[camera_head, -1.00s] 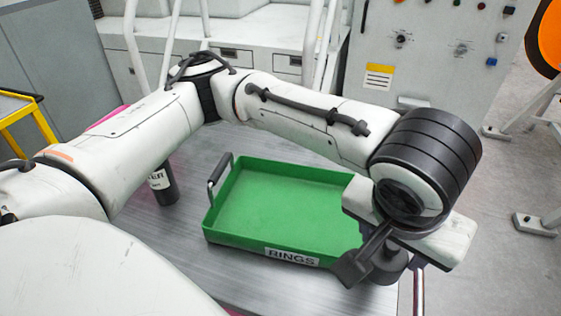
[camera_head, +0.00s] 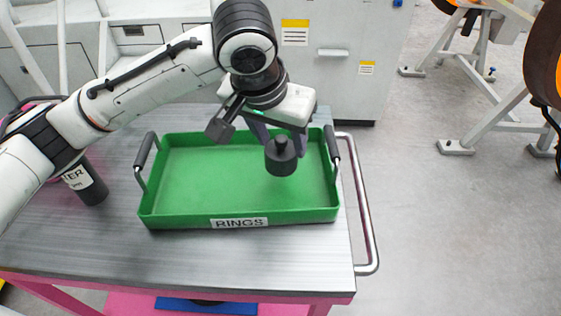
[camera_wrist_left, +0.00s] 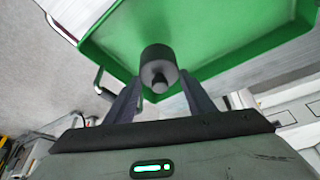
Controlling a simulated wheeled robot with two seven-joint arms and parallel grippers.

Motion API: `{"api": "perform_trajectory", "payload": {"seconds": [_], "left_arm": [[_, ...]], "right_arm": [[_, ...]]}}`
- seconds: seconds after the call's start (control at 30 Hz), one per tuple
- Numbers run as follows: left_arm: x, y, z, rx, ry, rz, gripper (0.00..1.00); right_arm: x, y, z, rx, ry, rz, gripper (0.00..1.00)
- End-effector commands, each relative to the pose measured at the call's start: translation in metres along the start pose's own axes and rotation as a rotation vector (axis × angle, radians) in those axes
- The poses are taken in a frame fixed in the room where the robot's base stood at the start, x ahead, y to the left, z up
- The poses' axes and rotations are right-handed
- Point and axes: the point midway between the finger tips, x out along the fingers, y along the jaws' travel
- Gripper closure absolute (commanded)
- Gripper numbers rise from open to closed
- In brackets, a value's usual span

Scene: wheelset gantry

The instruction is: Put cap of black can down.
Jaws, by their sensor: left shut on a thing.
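The cap (camera_head: 282,160), a dark short cylinder with a knob on top, is held by my left gripper (camera_head: 281,141) above the right part of the green tray. In the left wrist view the cap (camera_wrist_left: 158,66) is between the two fingers of my left gripper (camera_wrist_left: 158,82), with the tray beyond it. The black can (camera_head: 90,187) stands upright on the table, left of the tray, with a white label; its top is partly hidden by my left arm. My right gripper is not in view.
The green tray (camera_head: 185,220), labelled RINGS, has two raised handles and looks empty inside. It sits on a grey metal table (camera_head: 180,252) with a rail (camera_head: 366,215) at its right end. Bare tabletop lies in front of the tray. Grey stands (camera_head: 490,120) are off to the right.

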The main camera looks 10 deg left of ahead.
Motion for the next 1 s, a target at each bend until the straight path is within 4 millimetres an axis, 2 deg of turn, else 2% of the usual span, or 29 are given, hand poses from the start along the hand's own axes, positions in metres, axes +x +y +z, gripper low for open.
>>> {"api": "perform_trajectory", "payload": {"seconds": [0.17, 0.4, 0.77, 0.8, 0.9, 1.0], "left_arm": [[0.013, 0.0, 0.006, -0.001, -0.001, 0.0, 0.7], [0.042, 0.0, 0.018, 0.0, -0.001, 0.0, 0.7], [0.045, 0.0, 0.019, -0.001, 0.0, 0.0, 0.7], [0.046, 0.0, 0.019, 0.0, 0.0, 0.001, 0.49], [0.046, 0.0, 0.019, 0.0, 0.001, 0.0, 0.32], [0.046, 0.0, 0.019, 0.0, 0.001, 0.0, 0.32]], "right_arm": [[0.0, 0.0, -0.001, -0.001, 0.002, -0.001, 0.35], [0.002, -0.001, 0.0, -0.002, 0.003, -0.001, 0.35], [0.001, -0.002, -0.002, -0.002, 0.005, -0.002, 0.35], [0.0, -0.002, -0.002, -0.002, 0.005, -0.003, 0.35], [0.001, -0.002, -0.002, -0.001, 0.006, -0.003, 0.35], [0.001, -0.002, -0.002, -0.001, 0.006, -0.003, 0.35]]}}
